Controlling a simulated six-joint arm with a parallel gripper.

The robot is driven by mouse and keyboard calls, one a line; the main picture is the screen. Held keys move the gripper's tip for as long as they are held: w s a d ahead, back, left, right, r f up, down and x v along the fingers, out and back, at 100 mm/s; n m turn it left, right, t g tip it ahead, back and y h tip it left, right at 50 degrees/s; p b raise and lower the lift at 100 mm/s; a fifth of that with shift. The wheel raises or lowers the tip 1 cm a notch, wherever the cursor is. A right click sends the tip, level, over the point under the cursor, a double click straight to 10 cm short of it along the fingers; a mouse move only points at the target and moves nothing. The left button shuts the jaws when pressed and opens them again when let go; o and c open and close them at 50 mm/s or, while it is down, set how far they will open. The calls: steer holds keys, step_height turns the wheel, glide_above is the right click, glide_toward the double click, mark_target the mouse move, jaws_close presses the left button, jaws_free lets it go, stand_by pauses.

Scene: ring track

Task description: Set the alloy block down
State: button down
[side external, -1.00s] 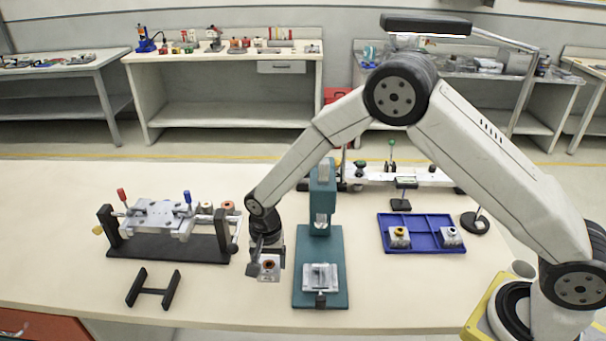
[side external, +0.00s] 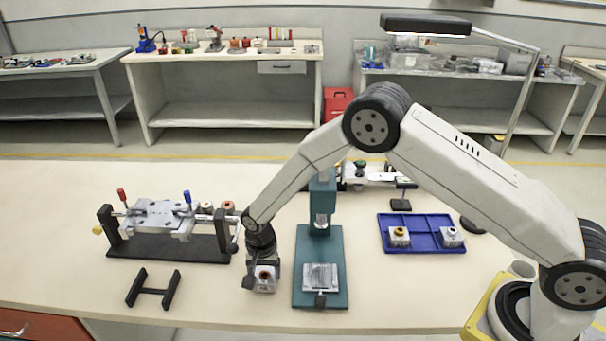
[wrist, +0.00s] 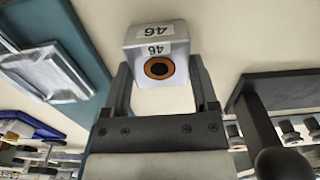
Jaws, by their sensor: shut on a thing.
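My gripper (side external: 261,266) is shut on the alloy block (side external: 265,284), a silver-grey cube with a copper-coloured ring in one face. In the wrist view the block (wrist: 190,75) sits between the two fingers of my gripper (wrist: 163,82) and bears labels reading 46. The gripper points down and holds the block at or just above the bare tabletop, left of the teal press. I cannot tell whether its underside touches the table.
The teal press (side external: 335,255) stands close on the right, with a clear plate on its base. A clamp fixture (side external: 165,248) is at left, with a small black H-shaped stand (side external: 153,290) before it. A blue tray (side external: 427,218) holds two blocks. The front table strip is clear.

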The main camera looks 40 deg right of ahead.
mark_target(264, 274)
stand_by(0.3)
jaws_free()
steer(key=shift+f, duration=0.15)
step_height(264, 274, up, 12)
stand_by(0.7)
steer(key=shift+r, duration=0.2)
stand_by(0.3)
